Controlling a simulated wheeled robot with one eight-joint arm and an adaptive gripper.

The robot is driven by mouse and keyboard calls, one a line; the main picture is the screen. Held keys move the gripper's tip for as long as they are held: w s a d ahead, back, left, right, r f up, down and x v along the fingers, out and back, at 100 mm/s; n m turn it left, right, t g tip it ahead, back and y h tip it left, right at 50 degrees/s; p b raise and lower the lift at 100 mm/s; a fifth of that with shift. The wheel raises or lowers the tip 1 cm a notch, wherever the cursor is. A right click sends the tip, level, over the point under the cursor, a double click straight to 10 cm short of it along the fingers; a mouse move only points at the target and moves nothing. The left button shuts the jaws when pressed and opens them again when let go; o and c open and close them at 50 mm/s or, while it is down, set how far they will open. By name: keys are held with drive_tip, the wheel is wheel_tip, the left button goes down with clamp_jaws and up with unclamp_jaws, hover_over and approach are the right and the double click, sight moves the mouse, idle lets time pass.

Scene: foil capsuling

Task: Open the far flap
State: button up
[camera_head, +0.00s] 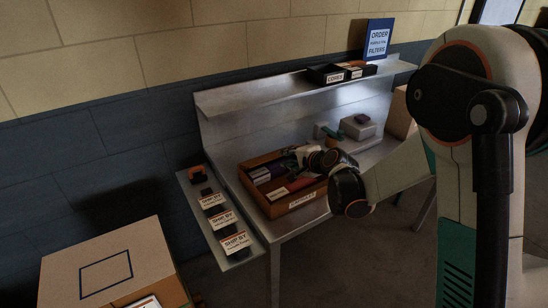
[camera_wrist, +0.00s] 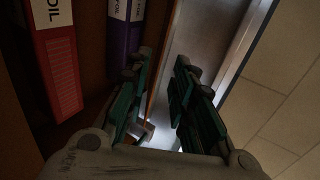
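I cannot make out which part is the far flap. A red carton (camera_wrist: 60,75) and a purple carton (camera_wrist: 122,38), with FOIL lettering at least partly showing on their labels, stand in the wooden tray (camera_head: 253,199). My gripper (camera_wrist: 163,62) is over the tray, its two green fingers apart and pointing past the purple carton. The tray's wooden side wall (camera_wrist: 170,55) shows beyond and between the fingers. I see nothing held. In the head view my wrist hides part of the tray's right side.
The tray stands on a metal bench (camera_head: 224,150). A side shelf (camera_head: 233,260) holds SHIP BY cards. A cardboard box (camera_head: 120,235) with a printed square is at lower left. The upper shelf holds a dark tray (camera_head: 325,78) and an ORDER sign (camera_head: 378,40). A grey device (camera_head: 357,130) sits behind.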

sight(275, 155)
drive_tip(key=b+x, duration=0.2)
drive_tip(key=x, duration=0.8)
drive_tip(key=shift+r, duration=0.1)
clamp_jaws()
